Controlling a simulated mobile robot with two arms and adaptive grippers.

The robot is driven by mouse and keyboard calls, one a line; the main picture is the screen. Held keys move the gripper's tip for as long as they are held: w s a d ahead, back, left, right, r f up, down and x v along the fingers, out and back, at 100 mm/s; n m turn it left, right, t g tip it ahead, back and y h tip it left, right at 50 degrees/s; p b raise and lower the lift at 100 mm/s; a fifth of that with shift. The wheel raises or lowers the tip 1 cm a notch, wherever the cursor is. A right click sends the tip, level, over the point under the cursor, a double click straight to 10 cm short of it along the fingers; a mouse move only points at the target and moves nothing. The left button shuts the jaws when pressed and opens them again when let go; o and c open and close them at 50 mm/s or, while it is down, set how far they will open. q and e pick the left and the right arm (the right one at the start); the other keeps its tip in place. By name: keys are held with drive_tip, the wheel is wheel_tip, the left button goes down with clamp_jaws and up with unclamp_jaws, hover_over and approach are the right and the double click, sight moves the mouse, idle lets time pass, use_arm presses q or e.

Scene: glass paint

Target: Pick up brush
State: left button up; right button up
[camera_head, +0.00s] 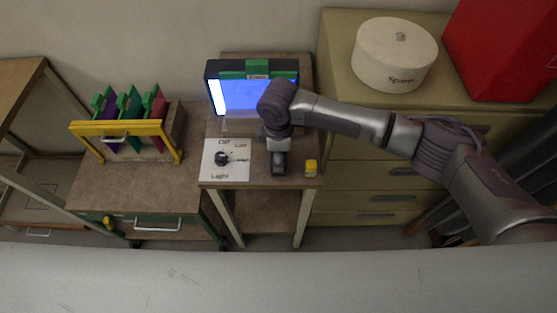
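I cannot make out a brush for certain. My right gripper (278,163) points down over the small middle table (258,178), between a white dial card and a small yellow item. Its arm comes in from the right and hides part of the tabletop. The fingers are seen from above, so I cannot tell whether they are open or hold anything. The small yellow item (310,168) with a dark part stands at the table's right front edge, apart from the gripper. My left gripper is not in view.
A lit blue screen (243,95) stands behind the gripper. The white card (226,160) has a black knob. A yellow-framed rack (117,128) with coloured panels is on the left cabinet (135,190). A white round box (394,55) and red box (505,45) sit right.

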drive_tip(key=c, duration=0.5)
drive_tip(key=shift+r, duration=0.5)
wheel_tip(320, 180, up, 3)
drive_tip(key=shift+f+b, duration=0.1)
drive_tip(key=shift+b, duration=0.75)
drive_tip(key=s+d+r, duration=0.2)
drive_tip(key=d, duration=0.1)
drive_tip(key=s+d+r+b, duration=0.1)
drive_tip(key=s+d+r, duration=0.1)
drive_tip(key=d+r, duration=0.1)
drive_tip(key=s+d+r, duration=0.2)
drive_tip(key=s+d, duration=0.1)
drive_tip(key=shift+d+r+b, duration=0.15)
drive_tip(key=shift+b, duration=0.25)
